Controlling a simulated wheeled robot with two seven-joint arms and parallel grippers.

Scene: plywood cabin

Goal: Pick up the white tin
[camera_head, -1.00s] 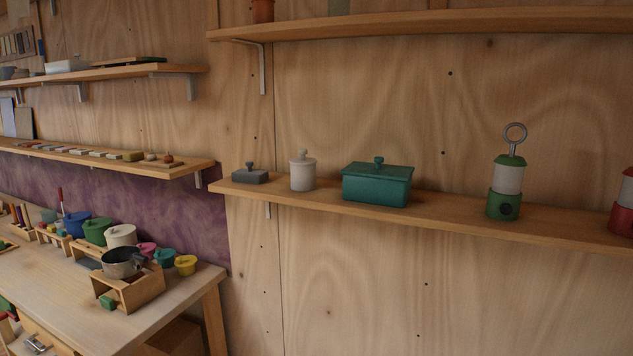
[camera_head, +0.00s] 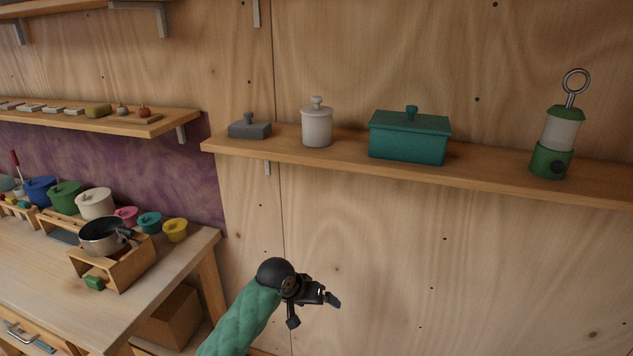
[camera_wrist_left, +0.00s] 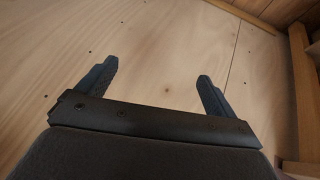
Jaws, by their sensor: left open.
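The white tin (camera_head: 317,126), a small cylinder with a knobbed lid, stands upright on the wooden wall shelf (camera_head: 480,178). It is between a low grey lidded box and a larger teal lidded box. My left gripper (camera_head: 316,312) is in front of the plywood wall, well below the shelf and the tin. Its two fingers are apart and empty, as the left wrist view (camera_wrist_left: 155,82) also shows against bare plywood. The tin is not in the left wrist view. My right gripper is not in view.
The grey box (camera_head: 250,129) and the teal box (camera_head: 409,137) flank the tin, with gaps. A green lantern (camera_head: 553,140) stands farther right. A workbench (camera_head: 40,268) with pots (camera_head: 95,204) and a wooden rack is at left. The wall below the shelf is clear.

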